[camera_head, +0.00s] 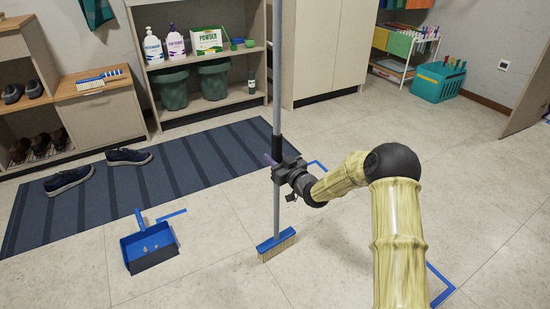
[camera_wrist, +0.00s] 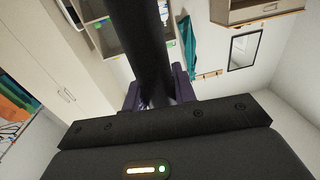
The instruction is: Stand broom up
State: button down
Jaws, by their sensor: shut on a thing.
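The broom has a grey pole (camera_head: 277,95) with a black grip section and a blue head with pale bristles (camera_head: 276,244). It stands upright in the head view, with its bristles at the floor. The top of the pole runs out of the picture. My gripper (camera_head: 276,163) is shut on the pole, just below or at the black grip section. In the wrist view the dark pole (camera_wrist: 140,45) runs between the purple fingers of my gripper (camera_wrist: 160,92). Whether the bristles bear weight on the floor cannot be told.
A blue dustpan (camera_head: 149,245) with small bits in it lies left of the broom. Blue tape corners (camera_head: 440,286) mark the floor. A striped rug (camera_head: 190,165) with dark shoes lies behind. A shelf (camera_head: 205,110) with bottles and bins and a tall cabinet (camera_head: 325,50) stand at the back.

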jog(key=shift+f, duration=0.1)
jog(key=c, duration=1.1)
grip_release()
jog(key=shift+o, duration=0.2)
jog(key=shift+f, duration=0.15)
jog(key=p+v, duration=0.6)
jog(key=v, duration=1.1)
jog(key=shift+d, duration=0.3)
